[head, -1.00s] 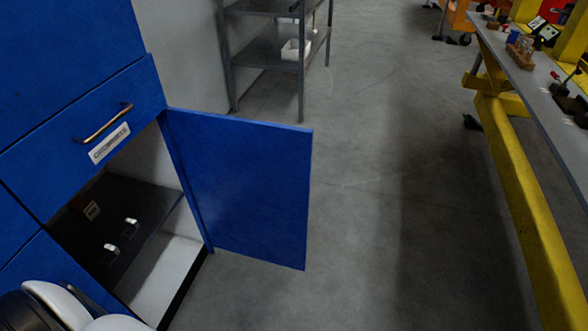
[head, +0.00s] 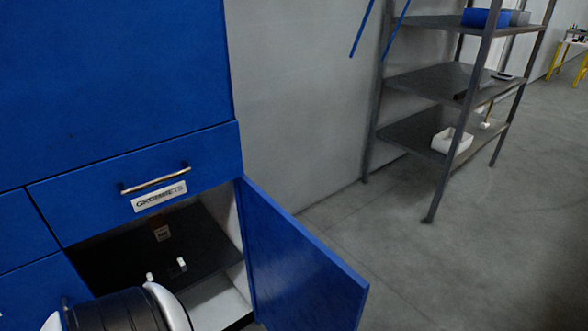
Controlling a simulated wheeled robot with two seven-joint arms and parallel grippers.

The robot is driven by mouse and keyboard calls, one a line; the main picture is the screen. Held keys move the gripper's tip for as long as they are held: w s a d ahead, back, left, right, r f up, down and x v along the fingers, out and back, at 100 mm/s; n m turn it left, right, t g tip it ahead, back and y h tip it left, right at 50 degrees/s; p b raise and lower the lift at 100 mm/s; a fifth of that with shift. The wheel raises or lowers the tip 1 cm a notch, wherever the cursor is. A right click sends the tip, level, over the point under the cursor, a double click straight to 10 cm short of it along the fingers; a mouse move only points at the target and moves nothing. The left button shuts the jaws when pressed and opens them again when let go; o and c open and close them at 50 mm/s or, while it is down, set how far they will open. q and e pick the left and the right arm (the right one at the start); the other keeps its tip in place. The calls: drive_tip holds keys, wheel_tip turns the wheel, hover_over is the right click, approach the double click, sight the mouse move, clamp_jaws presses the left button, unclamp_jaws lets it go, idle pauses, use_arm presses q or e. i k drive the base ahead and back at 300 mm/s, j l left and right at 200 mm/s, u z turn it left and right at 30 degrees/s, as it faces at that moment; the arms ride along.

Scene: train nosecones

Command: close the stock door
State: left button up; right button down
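The blue stock door (head: 295,262) stands open in the head view, hinged at the right side of the cabinet opening and swung outward. Behind it the compartment (head: 150,248) shows a dark shelf with small light items. Above the opening is a blue drawer (head: 150,190) with a metal handle and a label reading "GROMMETS". A black and white part of my own arm shows at the bottom left, in front of the opening.
A grey metal shelf rack (head: 450,85) stands at the right against the wall, with a white bin (head: 452,142) and a blue bin (head: 485,18) on it. Grey floor (head: 450,270) is clear right of the door. A yellow-legged table (head: 572,50) is far off.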

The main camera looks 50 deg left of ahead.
sight(300, 284)
drive_tip(key=i+l+u, duration=0.1)
drive_tip(key=i+u, duration=0.15)
drive_tip(key=u, duration=0.2)
drive_tip(key=i+l+u, duration=0.15)
drive_tip(key=u, duration=0.35)
drive_tip(key=i+l+u, duration=0.2)
drive_tip(key=u, duration=0.25)
drive_tip(key=i+l+u, duration=0.1)
drive_tip(key=l+u, duration=0.6)
drive_tip(key=u, duration=0.25)
drive_tip(key=l+u, duration=0.35)
drive_tip(key=i+l+u, duration=0.1)
drive_tip(key=l+u, duration=0.25)
drive_tip(key=l, duration=0.15)
drive_tip(key=l+u, duration=0.35)
drive_tip(key=k, duration=0.25)
